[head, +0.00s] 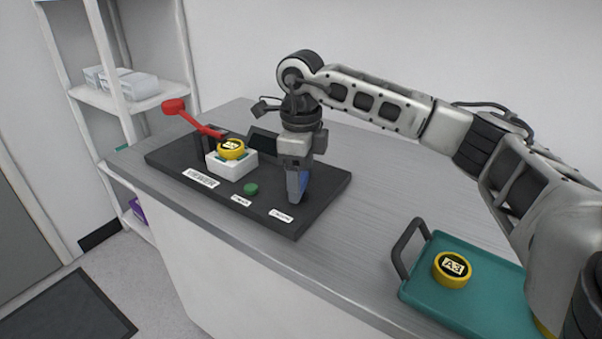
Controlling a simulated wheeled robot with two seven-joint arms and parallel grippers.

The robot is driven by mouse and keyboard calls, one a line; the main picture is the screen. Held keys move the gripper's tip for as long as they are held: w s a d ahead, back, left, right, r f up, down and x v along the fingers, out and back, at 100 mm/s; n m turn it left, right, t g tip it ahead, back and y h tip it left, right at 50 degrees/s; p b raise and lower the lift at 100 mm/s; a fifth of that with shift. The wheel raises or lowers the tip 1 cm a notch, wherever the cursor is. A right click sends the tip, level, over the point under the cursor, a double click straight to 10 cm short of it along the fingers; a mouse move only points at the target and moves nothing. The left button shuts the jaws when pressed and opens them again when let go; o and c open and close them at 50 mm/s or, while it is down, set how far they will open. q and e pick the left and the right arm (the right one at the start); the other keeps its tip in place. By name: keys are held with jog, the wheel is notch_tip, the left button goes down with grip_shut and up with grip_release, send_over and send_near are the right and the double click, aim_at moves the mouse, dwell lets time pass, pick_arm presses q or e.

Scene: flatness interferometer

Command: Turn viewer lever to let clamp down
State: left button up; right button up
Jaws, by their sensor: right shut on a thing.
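The viewer is a black base plate (165,159) on the counter, with a label reading VIEWER. A red arm with a round red knob (173,106) slants up to the left at its back left. A yellow ring-shaped piece (231,150) sits on a white block (231,170) beside the red arm's lower end. My right gripper (297,192) points down at the plate's right part, shut on a blue lever (304,181). The fingers hide most of this lever. My left gripper is out of view.
A green button (251,189) and small labels are on the plate's front. A small dark screen (262,141) stands behind. A teal tray (447,307) with a yellow A3 piece (452,269) lies at the front right. Shelves (142,104) stand at the left.

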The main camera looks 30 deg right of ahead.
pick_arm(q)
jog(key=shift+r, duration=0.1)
pick_arm(e)
jog(key=shift+m, duration=1.6)
jog(key=o, duration=1)
pick_arm(q)
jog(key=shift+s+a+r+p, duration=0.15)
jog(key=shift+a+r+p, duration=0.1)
jog(key=shift+p, duration=0.85)
pick_arm(e)
notch_tip(320, 180, up, 16)
